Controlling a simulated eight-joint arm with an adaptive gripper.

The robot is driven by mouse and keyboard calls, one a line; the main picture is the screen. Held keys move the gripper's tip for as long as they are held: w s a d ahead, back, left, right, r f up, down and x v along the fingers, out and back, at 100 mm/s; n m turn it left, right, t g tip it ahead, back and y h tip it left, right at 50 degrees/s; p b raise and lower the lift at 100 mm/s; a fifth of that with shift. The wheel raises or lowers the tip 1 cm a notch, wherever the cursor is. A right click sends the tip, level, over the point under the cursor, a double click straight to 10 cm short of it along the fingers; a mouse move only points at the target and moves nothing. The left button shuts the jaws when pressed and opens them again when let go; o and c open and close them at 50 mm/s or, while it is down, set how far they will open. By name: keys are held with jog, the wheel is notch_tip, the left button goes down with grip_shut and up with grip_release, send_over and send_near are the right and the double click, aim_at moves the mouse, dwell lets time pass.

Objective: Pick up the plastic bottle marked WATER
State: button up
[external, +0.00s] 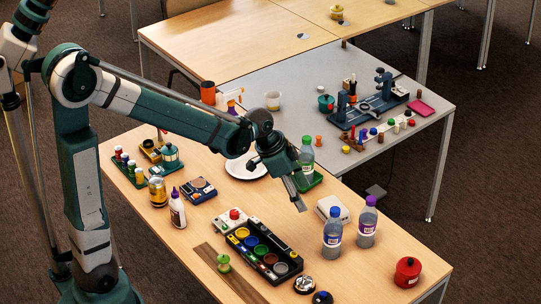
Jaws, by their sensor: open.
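Three clear plastic bottles stand on the near wooden table: one with a green cap (307,147), one with a blue cap (333,240) and one with a purple cap (367,225). Their labels are too small to read, so I cannot tell which is marked WATER. My gripper (295,192) is open and points down over the table. In the picture it is just left of the green-capped bottle and overlaps its left side. The blue- and purple-capped bottles stand close together, lower right of my gripper. I see nothing held.
A black tray of coloured cups (264,250) lies below my gripper. A white box (332,208) is beside the blue- and purple-capped bottles. A white plate (240,168) and green tray (312,181) are near the gripper. A red pot (408,271) stands at the right.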

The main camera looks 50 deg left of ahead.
aim_at(329, 224)
jog(key=w+f+m, duration=0.1)
jog(key=w+f, duration=0.2)
jog(key=f, duration=0.1)
jog(key=w+d+f+m+g, duration=0.1)
jog(key=w+f, duration=0.2)
jog(key=f, duration=0.1)
jog(key=w+d+f+m+h, duration=0.1)
jog(key=w+f, duration=0.1)
jog(key=f, duration=0.2)
jog(key=shift+w+d+f+b, duration=0.2)
jog(key=shift+w+d+b, duration=0.05)
jog(key=shift+w+b, duration=0.15)
jog(key=shift+w+d+f, duration=0.1)
jog(key=shift+w+f, duration=0.15)
jog(key=shift+f, duration=0.4)
jog(key=shift+f, duration=0.1)
jog(key=shift+x, duration=1.2)
jog(key=shift+d+f, duration=0.1)
jog(key=shift+f, duration=0.05)
jog(key=shift+b+x, duration=0.8)
jog(key=shift+x, duration=1.7)
